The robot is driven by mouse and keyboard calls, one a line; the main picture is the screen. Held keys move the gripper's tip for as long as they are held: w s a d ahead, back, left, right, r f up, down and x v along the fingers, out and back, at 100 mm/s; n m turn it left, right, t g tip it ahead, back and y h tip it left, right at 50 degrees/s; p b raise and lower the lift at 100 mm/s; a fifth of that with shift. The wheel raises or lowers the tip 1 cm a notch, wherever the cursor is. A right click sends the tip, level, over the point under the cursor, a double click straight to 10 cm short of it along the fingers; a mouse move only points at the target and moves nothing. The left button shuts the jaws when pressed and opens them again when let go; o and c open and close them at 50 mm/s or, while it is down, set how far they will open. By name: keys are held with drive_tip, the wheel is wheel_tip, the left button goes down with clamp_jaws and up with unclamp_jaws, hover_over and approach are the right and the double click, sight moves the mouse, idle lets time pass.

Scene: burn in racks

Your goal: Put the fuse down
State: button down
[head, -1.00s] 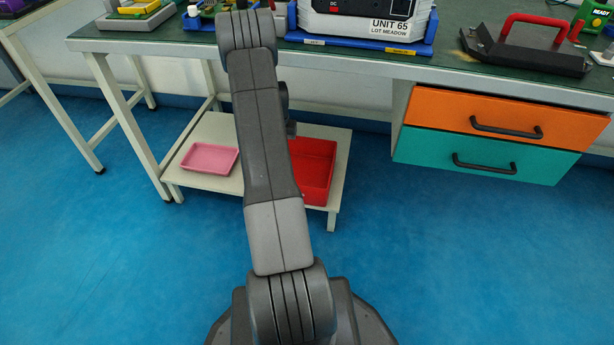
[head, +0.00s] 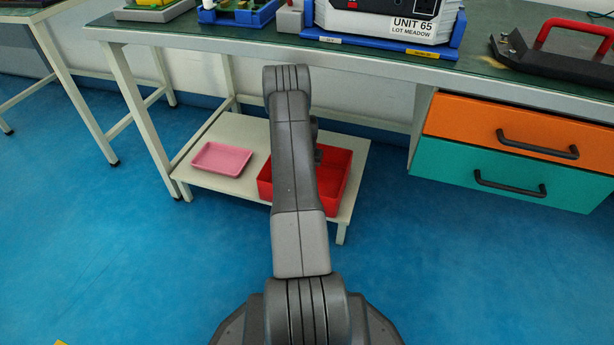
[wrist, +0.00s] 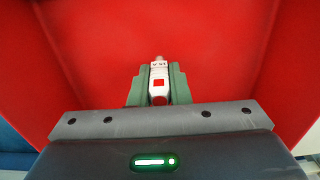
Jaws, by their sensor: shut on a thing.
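In the wrist view the fuse (wrist: 159,70) is a small white cylinder with a red square, a dark marking and a metal tip. My gripper (wrist: 159,82) is shut on it, with a green finger on each side. Red surfaces of the red bin (wrist: 80,50) fill the view around and beyond the fuse. I cannot tell whether the fuse touches the bin's floor. In the head view the red bin (head: 337,185) stands on the low shelf, partly behind my arm. My gripper and the fuse are hidden in the head view.
A pink tray (head: 222,159) lies left of the bin on the low white shelf (head: 245,127). The workbench (head: 240,42) is above it, with a white unit in a blue tray (head: 380,43). Orange and teal drawers (head: 510,140) are shut at the right.

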drive_tip(key=shift+f, duration=0.75)
drive_tip(key=shift+f, duration=0.15)
drive_tip(key=c, duration=1.4)
unclamp_jaws()
drive_tip(key=shift+o, duration=0.2)
wheel_tip(320, 180, up, 12)
drive_tip(key=p, duration=0.4)
drive_tip(key=shift+r, duration=0.2)
